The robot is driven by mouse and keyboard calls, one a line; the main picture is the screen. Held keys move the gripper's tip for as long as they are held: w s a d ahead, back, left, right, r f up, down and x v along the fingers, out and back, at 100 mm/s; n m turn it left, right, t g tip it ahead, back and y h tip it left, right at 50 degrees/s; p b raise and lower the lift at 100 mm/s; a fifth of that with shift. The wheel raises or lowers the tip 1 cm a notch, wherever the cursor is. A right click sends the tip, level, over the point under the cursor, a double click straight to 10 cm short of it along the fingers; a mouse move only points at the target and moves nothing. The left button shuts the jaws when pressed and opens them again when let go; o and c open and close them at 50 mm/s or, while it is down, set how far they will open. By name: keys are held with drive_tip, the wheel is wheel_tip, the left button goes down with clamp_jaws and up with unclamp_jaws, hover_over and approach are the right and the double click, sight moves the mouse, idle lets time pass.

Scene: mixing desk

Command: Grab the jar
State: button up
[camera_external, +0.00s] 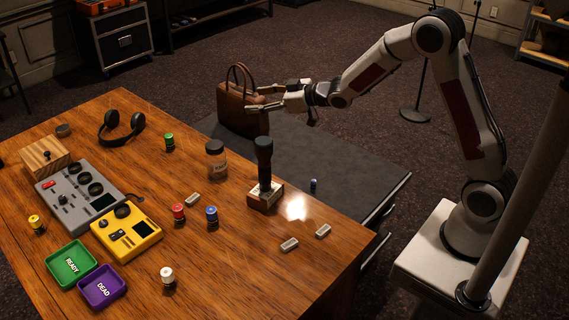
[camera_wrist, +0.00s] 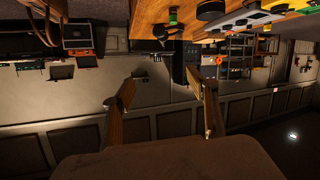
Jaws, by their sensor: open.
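The jar (camera_external: 216,160) is a clear glass jar with a dark lid and a label. It stands upright on the wooden table near its far right side, left of a black microphone-like handle (camera_external: 264,160) on a wooden base. My gripper (camera_external: 257,98) is open and empty, up and right of the jar in the external view, apart from it. Its fingers point left and overlap the brown handbag (camera_external: 240,118) in the picture; I cannot tell if they touch it. In the wrist view my open gripper (camera_wrist: 165,98) shows nothing between its fingers. I cannot make out the jar there.
The wooden table (camera_external: 325,275) holds headphones (camera_external: 121,127), grey (camera_external: 80,195) and yellow (camera_external: 127,232) control boxes, green (camera_external: 70,264) and purple (camera_external: 102,287) trays, and several small coloured-lidded containers. A dark lower surface (camera_external: 345,170) lies beside the table.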

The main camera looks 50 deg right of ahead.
drive_tip(key=w+a+f+n+y, duration=0.1)
drive_tip(key=w+a+f+y, duration=0.25)
drive_tip(key=f, duration=0.25)
drive_tip(key=n+y, duration=0.2)
drive_tip(key=y, duration=0.2)
approach(214, 148)
drive_tip(key=w, duration=0.3)
drive_tip(key=shift+w+a+f, duration=0.1)
drive_tip(key=shift+a+f, duration=0.05)
drive_tip(key=shift+f, duration=0.1)
drive_tip(key=shift+w, duration=0.1)
drive_tip(key=shift+x, duration=1.25)
drive_tip(key=shift+f, duration=0.1)
drive_tip(key=shift+f+x, duration=0.15)
drive_tip(key=shift+x, duration=0.7)
drive_tip(key=shift+f+x, duration=0.2)
drive_tip(key=shift+x, duration=1.55)
